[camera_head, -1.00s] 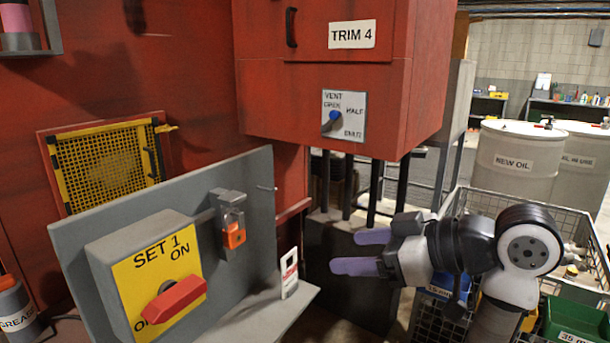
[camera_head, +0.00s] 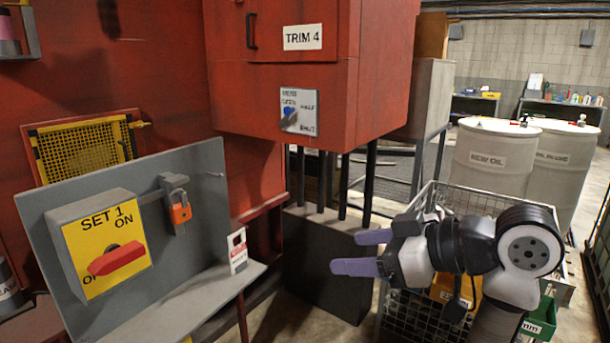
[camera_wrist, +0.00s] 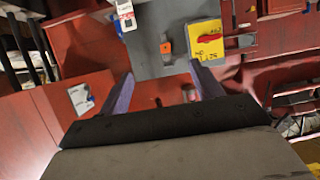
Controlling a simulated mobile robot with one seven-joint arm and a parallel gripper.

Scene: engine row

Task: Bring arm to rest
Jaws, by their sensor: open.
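My gripper (camera_head: 362,252) is at the right of the head view, in front of the dark grey block under the red cabinet. Its two purple fingers point left, spread apart with nothing between them. In the wrist view my gripper (camera_wrist: 162,92) also shows open and empty, its fingers towards the grey panel. My arm is bent at the right of the head view.
The grey panel (camera_head: 190,155) carries the SET 1 switch box (camera_head: 100,243) and an orange padlock (camera_head: 180,212). The red TRIM 4 cabinet (camera_head: 240,100) hangs behind. A wire basket (camera_head: 405,318) stands below my arm; white oil drums (camera_head: 490,160) stand behind.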

